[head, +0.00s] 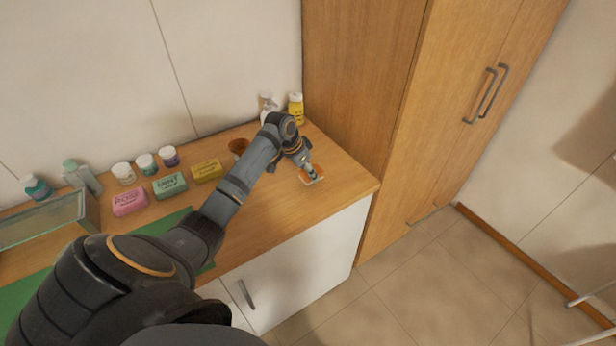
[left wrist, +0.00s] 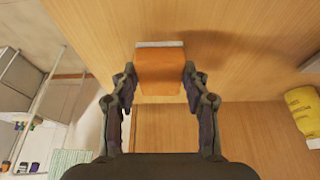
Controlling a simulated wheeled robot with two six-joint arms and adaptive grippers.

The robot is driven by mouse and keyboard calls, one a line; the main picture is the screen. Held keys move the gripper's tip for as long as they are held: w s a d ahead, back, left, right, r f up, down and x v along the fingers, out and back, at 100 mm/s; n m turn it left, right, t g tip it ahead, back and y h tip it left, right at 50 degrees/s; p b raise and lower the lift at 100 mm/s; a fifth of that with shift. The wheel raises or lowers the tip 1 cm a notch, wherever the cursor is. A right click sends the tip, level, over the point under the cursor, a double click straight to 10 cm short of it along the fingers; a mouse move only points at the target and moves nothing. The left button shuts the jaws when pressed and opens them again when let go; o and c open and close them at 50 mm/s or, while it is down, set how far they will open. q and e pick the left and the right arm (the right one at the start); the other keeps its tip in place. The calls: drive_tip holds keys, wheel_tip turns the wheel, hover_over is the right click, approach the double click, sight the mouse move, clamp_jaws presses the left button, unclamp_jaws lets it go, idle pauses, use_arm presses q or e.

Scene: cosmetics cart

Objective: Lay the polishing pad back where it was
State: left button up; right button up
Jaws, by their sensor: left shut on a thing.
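The polishing pad (head: 312,178) is an orange block with a pale grey-white layer along one side. In the head view it is at the right end of the wooden counter, below my left gripper (head: 307,168). In the left wrist view the pad (left wrist: 160,72) sits between both fingers of my left gripper (left wrist: 160,82), which is shut on its sides. Its pale layer faces away from the wrist. I cannot tell whether the pad touches the counter. My right gripper is not in view.
The counter (head: 335,195) has bare wood around the pad. A yellow bottle (head: 295,108) and a white pump bottle (head: 267,104) stand behind, near a brown bowl (head: 238,146). Soap boxes, including a yellow one (head: 206,170), lie left. A tall wooden cabinet (head: 365,80) borders the right.

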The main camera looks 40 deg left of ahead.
sight(305, 174)
use_arm(q)
wheel_tip(305, 174, down, 2)
drive_tip(key=shift+f+p, duration=0.25)
drive_tip(key=shift+p, duration=0.35)
drive_tip(key=shift+f, duration=0.25)
drive_tip(key=shift+f, duration=0.2)
drive_tip(key=o, duration=1.1)
drive_tip(key=shift+s+a+r, duration=0.1)
drive_tip(key=shift+r, duration=0.45)
drive_tip(key=b+v, duration=0.1)
drive_tip(key=v, duration=1)
drive_tip(key=shift+r+b, duration=0.2)
drive_tip(key=shift+b, duration=0.15)
